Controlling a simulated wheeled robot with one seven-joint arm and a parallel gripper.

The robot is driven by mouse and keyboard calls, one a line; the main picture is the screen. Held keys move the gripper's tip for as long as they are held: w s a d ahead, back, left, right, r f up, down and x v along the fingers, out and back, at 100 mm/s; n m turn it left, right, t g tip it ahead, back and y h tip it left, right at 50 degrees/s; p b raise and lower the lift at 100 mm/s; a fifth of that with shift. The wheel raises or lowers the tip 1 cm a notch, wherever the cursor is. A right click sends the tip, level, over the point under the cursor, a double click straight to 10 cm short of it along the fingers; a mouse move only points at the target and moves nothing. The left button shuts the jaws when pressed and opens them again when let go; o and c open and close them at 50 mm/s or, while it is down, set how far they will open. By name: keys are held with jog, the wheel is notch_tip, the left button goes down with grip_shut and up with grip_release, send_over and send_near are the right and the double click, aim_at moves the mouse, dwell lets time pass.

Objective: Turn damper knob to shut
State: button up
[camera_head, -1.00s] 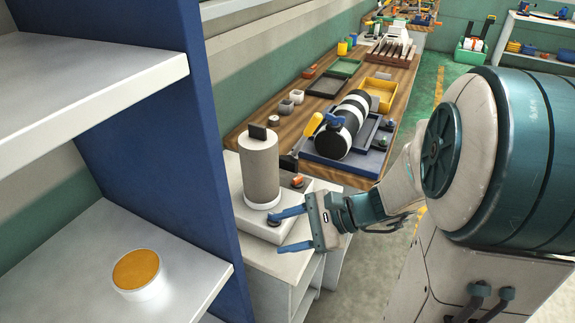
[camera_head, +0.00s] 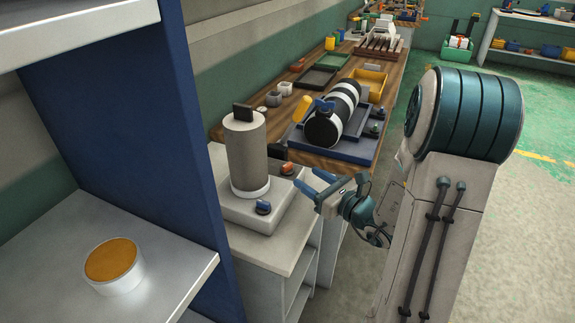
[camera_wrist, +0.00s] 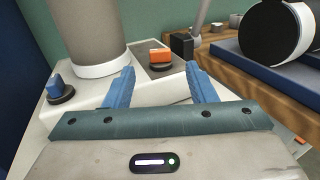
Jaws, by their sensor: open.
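A machine with a pale base (camera_head: 242,210) and an upright grey cylinder (camera_head: 246,157) stands on a white cabinet. A blue knob (camera_head: 263,207) on a dark disc sits at its front corner; it also shows at the left of the wrist view (camera_wrist: 56,88). An orange knob (camera_head: 287,168) sits on a dark plate farther back; it appears between my fingers in the wrist view (camera_wrist: 159,57). I cannot tell which is the damper knob. My gripper (camera_head: 314,183) is open and empty, right of the base. Its blue fingers (camera_wrist: 163,84) point toward the orange knob, apart from it.
A wooden bench (camera_head: 345,163) behind holds a blue tray (camera_head: 352,149) with a black-and-white striped roll (camera_head: 333,115). A blue shelf panel (camera_head: 120,110) stands at the left, with an orange-topped tub (camera_head: 114,268) on its shelf. Open floor lies at the right.

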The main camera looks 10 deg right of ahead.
aim_at(287, 164)
jog(key=x, duration=0.9)
jog(key=c, duration=1)
